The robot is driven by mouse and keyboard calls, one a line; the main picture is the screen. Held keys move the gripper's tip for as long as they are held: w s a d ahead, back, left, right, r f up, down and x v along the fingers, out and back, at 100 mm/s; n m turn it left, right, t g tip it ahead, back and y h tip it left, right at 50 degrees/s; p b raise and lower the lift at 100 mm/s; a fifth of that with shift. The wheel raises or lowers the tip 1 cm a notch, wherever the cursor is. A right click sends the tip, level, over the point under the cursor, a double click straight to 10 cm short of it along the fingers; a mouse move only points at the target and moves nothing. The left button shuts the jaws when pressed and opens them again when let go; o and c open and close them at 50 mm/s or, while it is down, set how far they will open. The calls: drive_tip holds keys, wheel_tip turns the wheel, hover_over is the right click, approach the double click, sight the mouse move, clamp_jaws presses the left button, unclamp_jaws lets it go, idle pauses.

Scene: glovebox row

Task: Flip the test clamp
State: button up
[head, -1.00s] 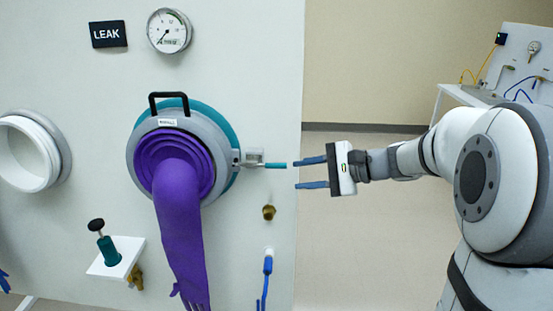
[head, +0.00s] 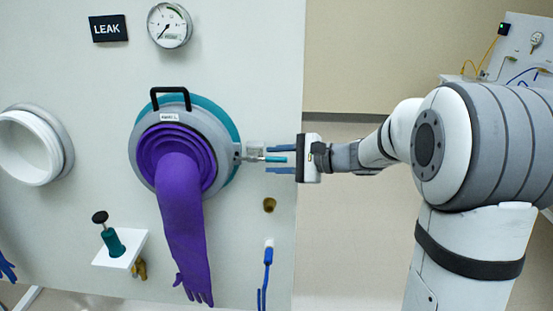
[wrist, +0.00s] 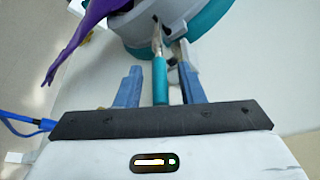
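The test clamp (head: 257,156) is a small metal latch with a teal-tipped lever, at the right edge of the grey port ring. Its teal handle (head: 275,159) points right, out from the port. My gripper (head: 280,159) is open, with its blue fingers on either side of the handle. In the wrist view the teal handle (wrist: 160,80) lies between the two fingers (wrist: 158,85), with a gap on the left and a smaller one on the right. I cannot tell whether the right finger touches it.
A purple glove (head: 180,215) hangs from the port ring (head: 222,135), which has a black handle on top. A small shelf with a teal knob (head: 112,243), a brass fitting (head: 269,205) and a blue hose (head: 267,262) are on the panel below. Free floor lies to the right.

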drive_tip(key=shift+c, duration=0.4)
clamp_jaws()
drive_tip(key=shift+w+d, duration=0.1)
